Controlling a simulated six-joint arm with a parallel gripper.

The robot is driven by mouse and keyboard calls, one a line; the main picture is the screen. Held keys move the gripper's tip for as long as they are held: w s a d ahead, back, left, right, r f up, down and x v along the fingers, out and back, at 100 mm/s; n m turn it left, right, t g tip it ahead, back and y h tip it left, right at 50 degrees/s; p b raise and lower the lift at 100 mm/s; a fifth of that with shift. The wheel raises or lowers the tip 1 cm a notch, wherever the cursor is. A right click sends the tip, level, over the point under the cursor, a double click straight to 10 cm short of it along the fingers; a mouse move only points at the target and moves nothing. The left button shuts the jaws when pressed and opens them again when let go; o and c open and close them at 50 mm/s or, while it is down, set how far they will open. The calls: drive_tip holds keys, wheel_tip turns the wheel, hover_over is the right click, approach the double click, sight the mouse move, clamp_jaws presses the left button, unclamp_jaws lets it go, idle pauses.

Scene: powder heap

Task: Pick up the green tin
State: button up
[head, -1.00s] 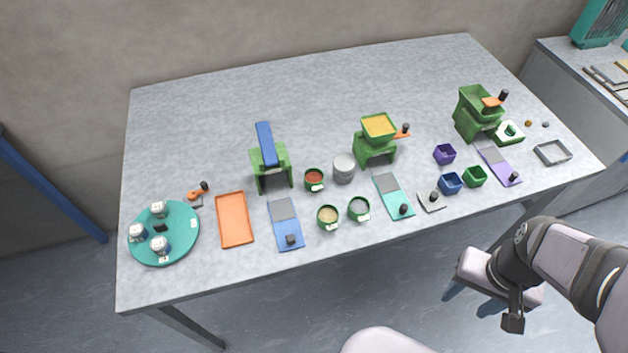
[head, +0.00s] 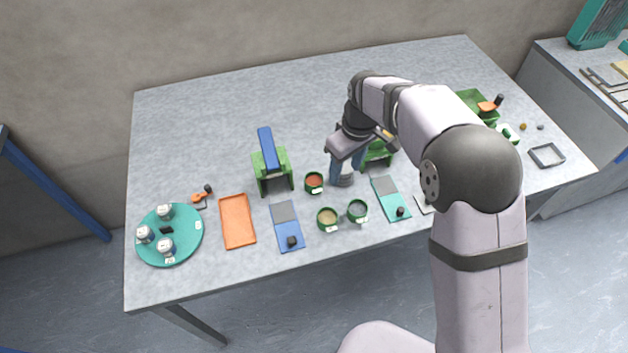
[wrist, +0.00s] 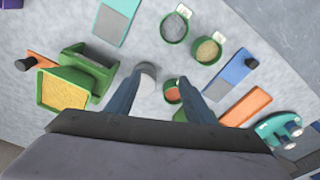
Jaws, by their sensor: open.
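Several small items stand on the grey table, among them three green tins with white labels. One green tin with red-orange powder (head: 314,183) is left of my gripper (head: 348,181); it shows partly between the fingers in the wrist view (wrist: 172,96). A green tin with tan powder (head: 327,219) and one with grey powder (head: 358,211) stand nearer the front edge. The wrist view also shows the tan one (wrist: 208,51) and the grey one (wrist: 174,28). My gripper is open and points down above the table, holding nothing. Which green tin is meant cannot be told.
A silver round tin (head: 344,182) is partly hidden by my fingers.

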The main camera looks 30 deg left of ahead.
drive_tip(key=n, duration=0.2)
approach(315, 180)
drive_tip(key=shift+s+d+f+p, duration=0.15)
drive_tip(key=shift+s+f+p, duration=0.2)
drive_tip(key=shift+s+f, duration=0.1)
drive_tip(key=shift+s+d+f+p, duration=0.2)
drive_tip(key=shift+s+f+p, duration=0.15)
drive_tip(key=shift+s, duration=0.1)
drive_tip(key=shift+f+p, duration=0.6)
drive_tip(key=shift+p, duration=0.1)
drive_tip(key=shift+a+f+p, duration=0.15)
drive_tip(key=shift+f+p, duration=0.3)
drive_tip(key=shift+f, duration=0.55)
drive_tip(key=shift+a+f+p, duration=0.1)
drive_tip(key=shift+f+p, duration=0.3)
drive_tip(key=shift+f, duration=0.55)
drive_tip(key=shift+c, duration=0.6)
drive_tip(key=c, duration=0.7)
